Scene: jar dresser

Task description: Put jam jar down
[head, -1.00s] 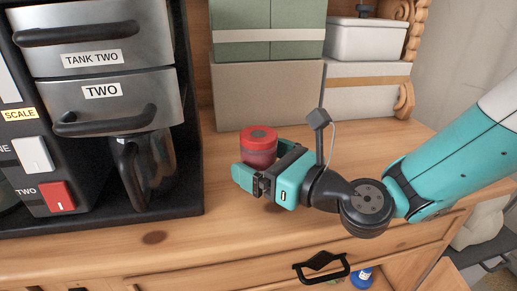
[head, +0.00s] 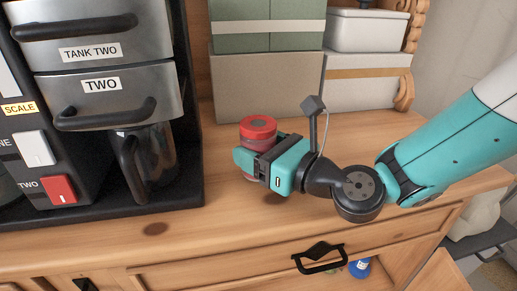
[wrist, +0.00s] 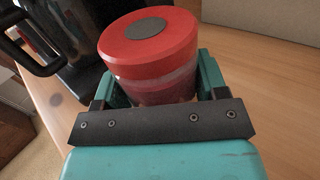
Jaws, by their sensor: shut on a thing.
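The jam jar (head: 258,128) has a red lid with a dark round spot on top and a clear body with red contents. My gripper (head: 250,160) is shut on the jar's body, and the jar is upright. It is over the wooden dresser top (head: 225,210); its base is mostly hidden by the fingers, so I cannot tell for sure whether it touches the wood. In the wrist view the jar's lid (wrist: 150,38) rises above the two teal fingers, one on each side of the body.
The coffee machine (head: 105,100) with a dark jug (head: 150,160) stands at the left. Stacked boxes (head: 268,85) and a white container (head: 367,30) are at the back. A drawer with a black handle (head: 320,257) is below the front edge. The dresser top around the jar is clear.

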